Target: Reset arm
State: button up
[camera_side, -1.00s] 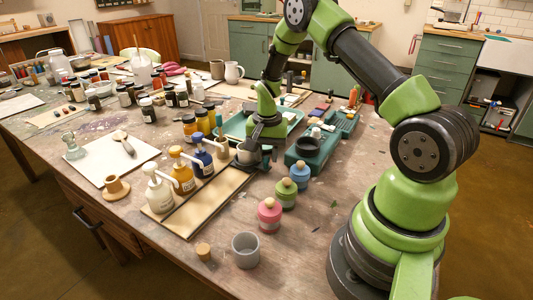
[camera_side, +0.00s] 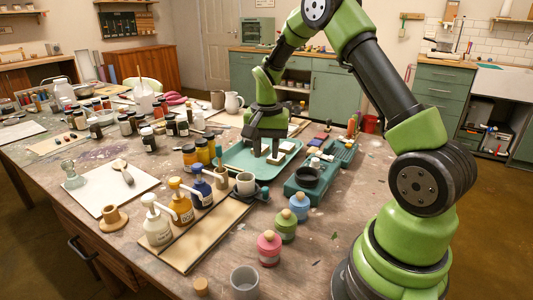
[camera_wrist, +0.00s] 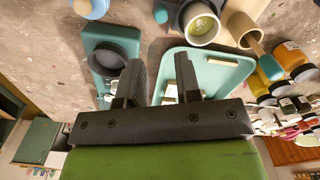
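My gripper (camera_side: 266,153) is raised above the teal tray (camera_side: 237,158) in the side view, fingers pointing down and apart. In the wrist view my gripper (camera_wrist: 161,78) shows two spread fingers with nothing between them. The cup also shows in the wrist view (camera_wrist: 201,24), with yellowish-green contents inside.
A teal device with a dark round top (camera_side: 307,177) stands right of the tray. Blue (camera_side: 299,205), green (camera_side: 285,227) and pink (camera_side: 268,248) jars line the front right. Pump bottles (camera_side: 157,223) and several paint jars crowd the left.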

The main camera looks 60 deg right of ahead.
jog(key=s+a+r+n+t, duration=0.2)
jog(key=s+a+r+n, duration=0.15)
jog(key=a+r, duration=0.4)
jog(key=s+a+r+n+t, duration=0.25)
jog(key=s+a+r, duration=0.3)
jog(key=r, duration=0.35)
jog(key=s+a+r+n+t+y, duration=0.1)
jog(key=s+a+n+t+y, duration=0.1)
jog(key=s+a, duration=0.3)
jog(key=shift+s+n+t, duration=0.35)
jog(key=shift+s+n, duration=0.35)
jog(key=shift+s, duration=0.9)
jog(key=shift+d, duration=0.1)
